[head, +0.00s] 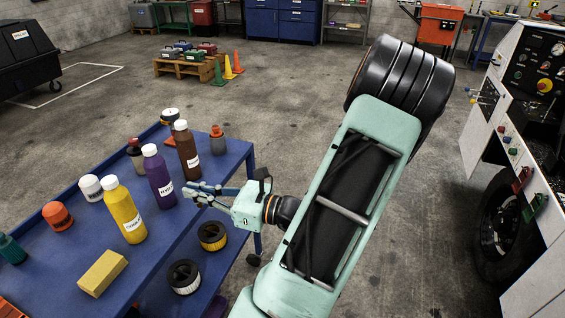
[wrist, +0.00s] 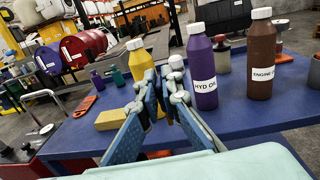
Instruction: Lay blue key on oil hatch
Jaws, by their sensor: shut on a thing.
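My gripper (head: 188,192) reaches left over the blue table's right side, close to the purple bottle. In the wrist view my gripper's blue fingers (wrist: 164,78) come together at the tips, between the yellow bottle and the purple bottle. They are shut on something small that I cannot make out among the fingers. I cannot pick out the blue key for certain in either view. On the white machine at the right there is a red fitting (head: 522,177) and a green fitting (head: 535,207). I cannot tell which part is the oil hatch.
The blue table (head: 55,268) holds a yellow bottle (head: 123,212), a purple bottle (head: 158,178), a brown bottle (head: 187,152), a yellow block (head: 102,273) and several jars. Two filters (head: 184,277) stand below its right edge.

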